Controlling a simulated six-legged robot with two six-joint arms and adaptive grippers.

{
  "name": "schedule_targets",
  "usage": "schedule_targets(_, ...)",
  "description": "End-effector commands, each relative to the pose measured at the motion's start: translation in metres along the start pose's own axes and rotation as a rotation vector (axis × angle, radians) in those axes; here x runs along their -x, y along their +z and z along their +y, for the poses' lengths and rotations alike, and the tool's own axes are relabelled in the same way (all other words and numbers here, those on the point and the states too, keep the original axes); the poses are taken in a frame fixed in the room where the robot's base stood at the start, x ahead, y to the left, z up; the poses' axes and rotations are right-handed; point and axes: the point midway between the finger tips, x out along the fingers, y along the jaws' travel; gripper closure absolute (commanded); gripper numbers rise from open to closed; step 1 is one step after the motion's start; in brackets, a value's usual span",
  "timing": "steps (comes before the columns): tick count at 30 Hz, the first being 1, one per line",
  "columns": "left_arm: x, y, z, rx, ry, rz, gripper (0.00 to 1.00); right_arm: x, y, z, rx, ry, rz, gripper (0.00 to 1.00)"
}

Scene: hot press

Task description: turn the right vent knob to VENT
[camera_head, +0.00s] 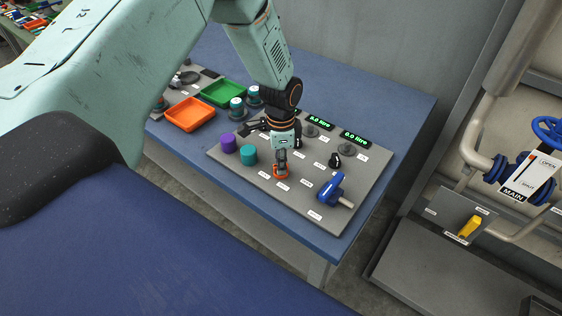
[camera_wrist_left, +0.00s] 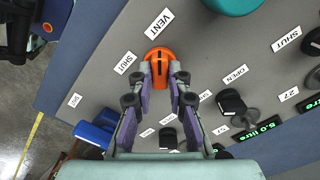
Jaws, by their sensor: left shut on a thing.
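The orange vent knob (camera_head: 281,171) sits near the front edge of the grey panel (camera_head: 232,158). In the wrist view the knob (camera_wrist_left: 160,62) lies between a VENT label (camera_wrist_left: 158,24) above it and a SHUT label (camera_wrist_left: 125,64) to its left. My left gripper (camera_head: 281,157) comes down from above and is shut on this knob. In the wrist view its two fingertips (camera_wrist_left: 160,76) are on either side of the knob, whose lower part they partly cover. My right gripper is not in view.
A blue handle (camera_head: 330,188) stands right of the knob, and a black knob (camera_head: 335,160) behind it. Purple (camera_head: 228,143) and teal (camera_head: 249,154) cylinders are close on the left. Green (camera_head: 222,93) and orange (camera_head: 190,114) trays lie farther left on the blue table (camera_head: 395,103).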

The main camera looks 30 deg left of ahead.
Motion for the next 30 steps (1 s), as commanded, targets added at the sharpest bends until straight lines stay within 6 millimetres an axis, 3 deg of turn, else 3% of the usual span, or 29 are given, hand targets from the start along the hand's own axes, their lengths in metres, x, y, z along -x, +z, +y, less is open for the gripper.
schedule_targets(14, 0.0018, -0.0010, -0.0020, -0.017, -0.005, 0.003, 1.00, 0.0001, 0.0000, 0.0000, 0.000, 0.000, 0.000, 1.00)
schedule_targets(15, 0.0019, -0.0011, -0.0020, -0.017, -0.005, 0.003, 0.82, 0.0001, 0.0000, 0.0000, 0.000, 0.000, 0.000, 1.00)
schedule_targets(23, 0.0010, -0.0006, -0.0011, -0.015, -0.003, 0.002, 0.60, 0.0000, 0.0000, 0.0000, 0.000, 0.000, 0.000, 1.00)
schedule_targets(30, 0.0005, -0.0003, -0.0006, -0.014, -0.001, 0.001, 0.60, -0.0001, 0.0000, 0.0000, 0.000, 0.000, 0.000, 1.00)
